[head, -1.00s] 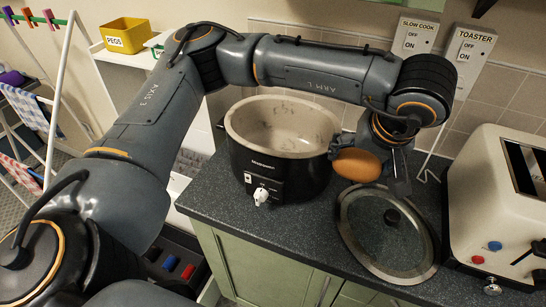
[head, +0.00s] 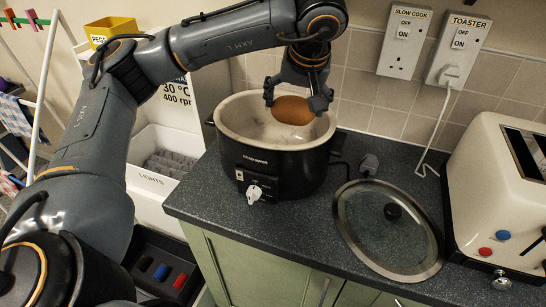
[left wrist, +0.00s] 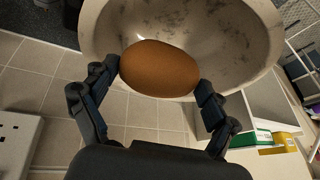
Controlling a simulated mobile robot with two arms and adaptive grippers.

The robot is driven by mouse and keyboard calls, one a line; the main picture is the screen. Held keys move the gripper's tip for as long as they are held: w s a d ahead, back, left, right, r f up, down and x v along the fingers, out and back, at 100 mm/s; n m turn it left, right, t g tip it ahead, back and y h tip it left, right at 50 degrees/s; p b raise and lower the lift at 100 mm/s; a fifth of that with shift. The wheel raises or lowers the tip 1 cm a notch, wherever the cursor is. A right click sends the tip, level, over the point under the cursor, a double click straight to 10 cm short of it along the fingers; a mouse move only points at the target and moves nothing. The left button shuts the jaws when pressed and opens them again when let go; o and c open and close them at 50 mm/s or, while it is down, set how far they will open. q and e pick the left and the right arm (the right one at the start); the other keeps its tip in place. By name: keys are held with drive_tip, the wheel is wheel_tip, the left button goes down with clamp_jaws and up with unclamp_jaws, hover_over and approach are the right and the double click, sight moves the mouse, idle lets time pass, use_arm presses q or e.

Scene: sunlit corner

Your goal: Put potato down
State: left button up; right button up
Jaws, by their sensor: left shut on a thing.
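The brown potato (head: 293,110) is held between the fingers of my left gripper (head: 298,100), over the back part of the slow cooker's opening. The slow cooker (head: 268,170) is black with a cream inner pot and stands on the counter. In the left wrist view the potato (left wrist: 160,69) sits between both fingertips, with the cream pot (left wrist: 225,30) behind it. The visible inside of the pot is stained and looks empty. I cannot tell exactly how far the potato is above the pot's bottom. My right gripper is not in view.
A glass lid (head: 385,235) with a black knob lies on the dark counter (head: 310,215), right of the cooker. A cream toaster (head: 500,205) stands at the right. Wall sockets (head: 404,42) are behind.

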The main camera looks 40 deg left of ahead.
sight(275, 102)
use_arm(q)
drive_tip(key=a, duration=0.1)
drive_tip(key=a+f, duration=0.1)
drive_tip(key=a, duration=0.1)
drive_tip(key=s+a, duration=0.1)
drive_tip(key=shift+a+f, duration=0.15)
drive_tip(key=shift+f, duration=0.2)
wheel_tip(275, 102, down, 5)
drive_tip(key=shift+f, duration=0.1)
wheel_tip(275, 102, down, 4)
drive_tip(key=shift+f+p, duration=0.15)
drive_tip(key=shift+p, duration=0.2)
drive_tip(key=shift+f, duration=0.1)
drive_tip(key=shift+f, duration=0.15)
drive_tip(key=o, duration=1.1)
drive_tip(key=shift+r, duration=0.2)
